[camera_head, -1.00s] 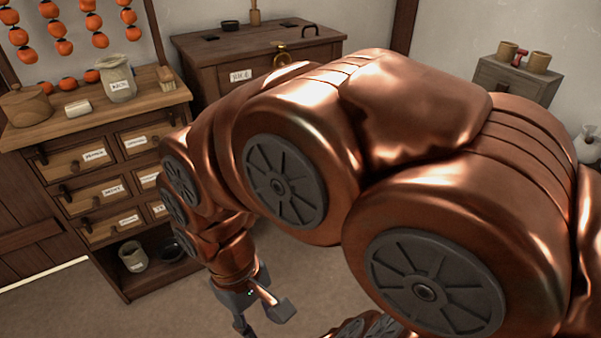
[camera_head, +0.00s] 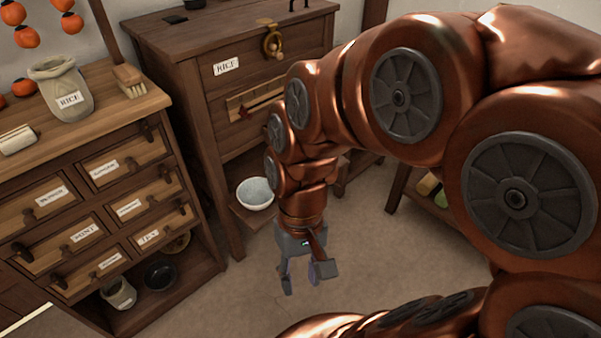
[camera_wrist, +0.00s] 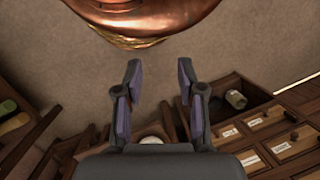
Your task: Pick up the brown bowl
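A yellowish-brown round dish (camera_head: 177,243) is at the back of the open bottom shelf of the drawer cabinet, partly hidden by the frame; I cannot tell if it is the brown bowl. A black bowl (camera_head: 160,276) sits in front of it on that shelf. A pale speckled bowl (camera_head: 256,191) stands on a low ledge of the rice chest and also shows in the wrist view (camera_wrist: 151,140). My gripper (camera_head: 305,281) hangs over bare floor, right of the cabinet and apart from all bowls. In the wrist view its fingers (camera_wrist: 159,68) are spread and empty.
The drawer cabinet (camera_head: 110,208) stands at left, with a small jar (camera_head: 118,293) on its bottom shelf. The rice chest (camera_head: 190,75) stands behind my arm. A low shelf with coloured items (camera_head: 428,185) is at right. The floor (camera_head: 235,305) between is clear.

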